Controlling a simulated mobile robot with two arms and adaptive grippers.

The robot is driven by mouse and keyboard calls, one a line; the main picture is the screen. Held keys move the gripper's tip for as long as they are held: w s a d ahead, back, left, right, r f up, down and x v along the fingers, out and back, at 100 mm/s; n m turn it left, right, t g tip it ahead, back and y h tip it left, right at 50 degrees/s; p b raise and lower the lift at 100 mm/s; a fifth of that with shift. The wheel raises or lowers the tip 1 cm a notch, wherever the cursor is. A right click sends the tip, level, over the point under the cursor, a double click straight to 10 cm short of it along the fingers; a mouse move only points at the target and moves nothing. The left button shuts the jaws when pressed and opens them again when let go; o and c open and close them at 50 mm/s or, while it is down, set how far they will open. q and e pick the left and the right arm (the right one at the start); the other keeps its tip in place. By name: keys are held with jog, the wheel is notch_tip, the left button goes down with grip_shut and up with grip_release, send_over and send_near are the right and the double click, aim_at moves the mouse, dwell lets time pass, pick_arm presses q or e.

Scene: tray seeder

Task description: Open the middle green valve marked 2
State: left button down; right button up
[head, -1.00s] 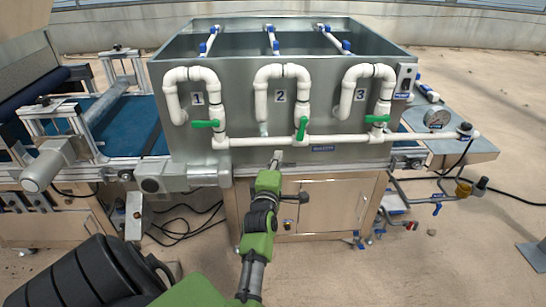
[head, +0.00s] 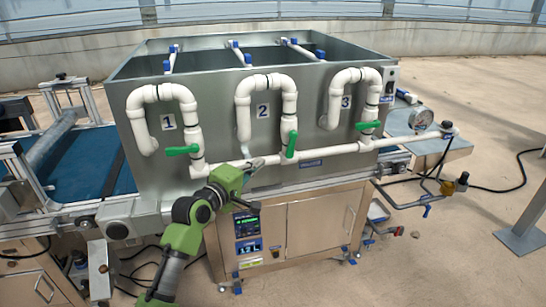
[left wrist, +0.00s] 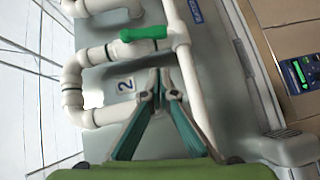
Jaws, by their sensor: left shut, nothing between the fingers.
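The green valve handle marked 2 (head: 291,145) stands nearly upright on the middle white pipe loop, right of its number 2 plate (head: 262,111). In the left wrist view, turned on its side, the green handle (left wrist: 145,33) lies above my fingers and the number 2 plate (left wrist: 125,86) is to their left. My left gripper (head: 257,163) is shut and empty, by the horizontal white pipe, left of and slightly below handle 2. Its closed fingertips (left wrist: 161,73) show a visible gap to the handle. My right gripper is out of view.
Green handle 1 (head: 182,150) and green handle 3 (head: 368,126) lie roughly sideways on either side. The horizontal white pipe (head: 330,149) runs along the metal tank's front. A cabinet (head: 315,222) with a lit display stands below. A pressure gauge (head: 420,118) is at right.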

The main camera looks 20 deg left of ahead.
aim_at(286, 155)
pick_arm(q)
jog(key=shift+s+d+f+p+x, duration=0.1)
jog(key=shift+d+p+x, duration=0.15)
jog(key=shift+x, duration=1.2)
jog(key=shift+s+d+f+p+x, duration=0.1)
jog(key=shift+d+x, duration=0.3)
jog(key=shift+x, duration=1.05)
jog(key=shift+d+f+p+x, duration=0.1)
jog(key=shift+d+p+x, duration=0.15)
jog(key=shift+x, duration=1.25)
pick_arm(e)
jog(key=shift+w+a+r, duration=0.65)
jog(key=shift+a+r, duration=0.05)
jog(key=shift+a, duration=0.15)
pick_arm(q)
jog(key=b, duration=0.2)
jog(key=d+f+n+t+b, duration=0.1)
jog(key=shift+w+d+f+b, duration=0.1)
jog(key=shift+w+d+b, duration=0.1)
jog(key=shift+w+b, duration=0.15)
jog(key=shift+d+b, duration=0.1)
jog(key=shift+b, duration=0.3)
jog(key=shift+r, duration=0.3)
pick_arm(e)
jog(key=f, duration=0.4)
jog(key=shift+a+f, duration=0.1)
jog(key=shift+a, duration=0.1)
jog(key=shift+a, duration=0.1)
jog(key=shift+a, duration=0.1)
